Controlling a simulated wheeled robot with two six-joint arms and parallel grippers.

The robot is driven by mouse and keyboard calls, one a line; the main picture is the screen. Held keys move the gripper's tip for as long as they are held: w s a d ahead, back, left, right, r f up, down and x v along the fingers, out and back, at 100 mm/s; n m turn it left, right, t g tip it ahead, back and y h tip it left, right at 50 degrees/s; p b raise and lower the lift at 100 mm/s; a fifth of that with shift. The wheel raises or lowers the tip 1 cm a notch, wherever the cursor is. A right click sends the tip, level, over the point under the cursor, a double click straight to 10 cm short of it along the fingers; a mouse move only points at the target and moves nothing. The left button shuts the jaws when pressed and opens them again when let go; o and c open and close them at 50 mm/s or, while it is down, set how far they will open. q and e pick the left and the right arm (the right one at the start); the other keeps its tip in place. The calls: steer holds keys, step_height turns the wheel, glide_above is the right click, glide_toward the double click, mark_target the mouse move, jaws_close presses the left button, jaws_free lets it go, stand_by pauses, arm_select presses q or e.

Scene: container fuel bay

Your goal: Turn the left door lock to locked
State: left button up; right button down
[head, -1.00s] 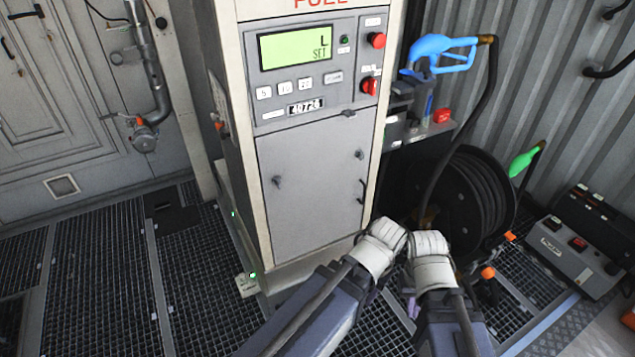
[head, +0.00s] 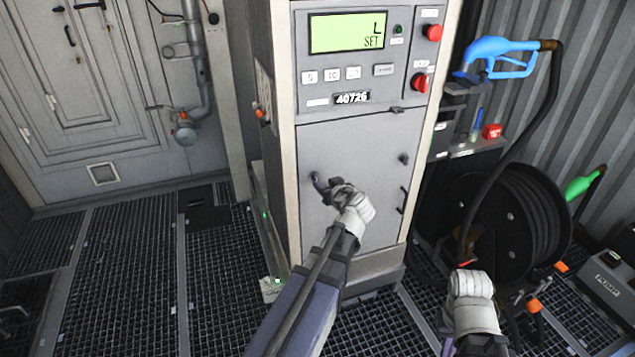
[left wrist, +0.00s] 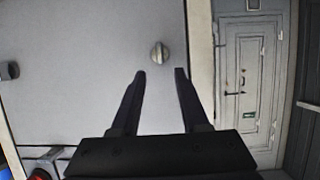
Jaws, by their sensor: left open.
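The pump cabinet's grey lower door (head: 365,225) has two small locks. The left door lock (head: 316,179) is a dark knob near the door's left edge, partly hidden by my gripper. In the left wrist view the lock (left wrist: 159,52) is a round metal knob with an upright ridge. My left gripper (head: 327,185) is in front of it; in the wrist view the open fingers (left wrist: 160,73) point at the knob, which shows just beyond the gap between their tips, apart from them. My right gripper is hidden behind its white wrist (head: 470,287), low at the right.
The right door lock (head: 404,158) and a dark handle (head: 403,200) are on the door's right side. Above are a display (head: 347,33) and red knobs. A hose reel (head: 515,225) and blue nozzle (head: 497,55) stand at the right. Grating floor (head: 130,265) is clear at the left.

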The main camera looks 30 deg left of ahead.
mark_target(317, 179)
arm_select(q)
steer(key=b+x, duration=0.2)
steer(key=x, duration=0.4)
steer(key=shift+w+a+f+b, duration=0.1)
steer(key=shift+w+f+b, duration=0.1)
steer(key=shift+f+b, duration=0.1)
steer(key=shift+w+a+f, duration=0.1)
steer(key=shift+w+a, duration=0.2)
steer(key=shift+a, duration=0.1)
steer(key=shift+c, duration=0.2)
jaws_close()
